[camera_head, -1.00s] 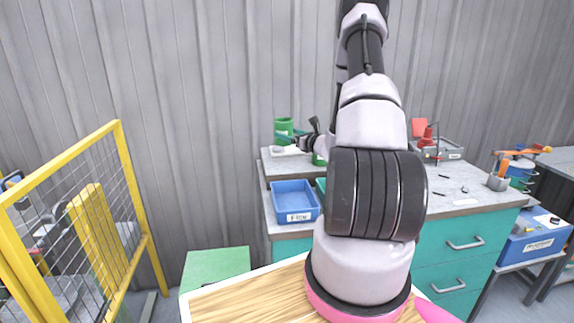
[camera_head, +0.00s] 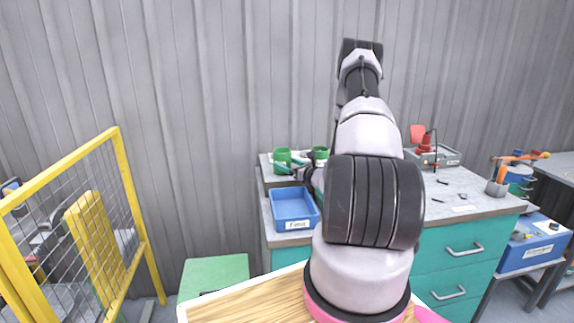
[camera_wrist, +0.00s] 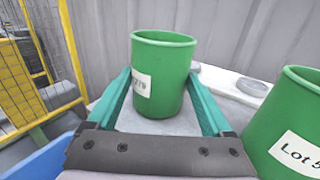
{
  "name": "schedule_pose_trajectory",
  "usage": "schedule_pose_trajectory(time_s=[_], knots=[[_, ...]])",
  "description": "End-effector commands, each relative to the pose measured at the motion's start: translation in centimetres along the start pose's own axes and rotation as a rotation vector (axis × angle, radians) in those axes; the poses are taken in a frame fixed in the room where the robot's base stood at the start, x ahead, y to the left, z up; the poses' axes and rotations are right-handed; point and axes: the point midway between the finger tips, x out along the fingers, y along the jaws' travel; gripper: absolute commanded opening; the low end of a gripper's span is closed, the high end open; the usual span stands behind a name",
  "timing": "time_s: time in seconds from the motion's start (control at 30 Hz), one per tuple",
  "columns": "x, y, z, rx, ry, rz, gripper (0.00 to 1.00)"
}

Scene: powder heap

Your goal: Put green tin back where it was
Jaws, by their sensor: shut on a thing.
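A green tin (camera_wrist: 165,60) with a white label stands upright between the teal fingers of my gripper (camera_wrist: 160,80) in the wrist view. My gripper is shut on it. In the head view the held green tin (camera_head: 282,156) is at the left end of the grey raised shelf (camera_head: 268,178); I cannot tell whether its base touches the surface. A second green tin (camera_wrist: 290,120), labelled "Lot 5…", stands to the right and also shows in the head view (camera_head: 320,152). My arm hides part of the shelf.
A blue bin (camera_head: 293,223) sits on the workbench in front of the shelf. Round grey lids or dishes (camera_wrist: 252,87) lie behind the tins. A grey tray (camera_head: 440,160) and a tool cup (camera_head: 495,188) stand further right. A yellow mesh fence (camera_head: 120,200) is at left.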

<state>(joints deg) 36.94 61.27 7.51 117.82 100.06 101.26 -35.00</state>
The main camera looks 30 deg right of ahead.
Motion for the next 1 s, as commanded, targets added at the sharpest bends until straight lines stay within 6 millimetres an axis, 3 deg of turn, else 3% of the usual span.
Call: schedule_pose_trajectory(time_s=[0.07, 0.1, 0.13, 0.47, 1.0], knots=[[0.0, 0.0, -0.3, 0.000, 0.000, 0.000, 0.06], [0.0, 0.0, -0.2, 0.000, 0.000, 0.000, 0.96], [0.0, 0.0, -0.2, 0.000, 0.000, 0.000, 1.00], [-0.2, 0.0, 0.2, 0.000, 0.001, 0.000, 1.00], [-10.4, -0.1, 0.1, 0.002, 0.001, -0.002, 1.00]])
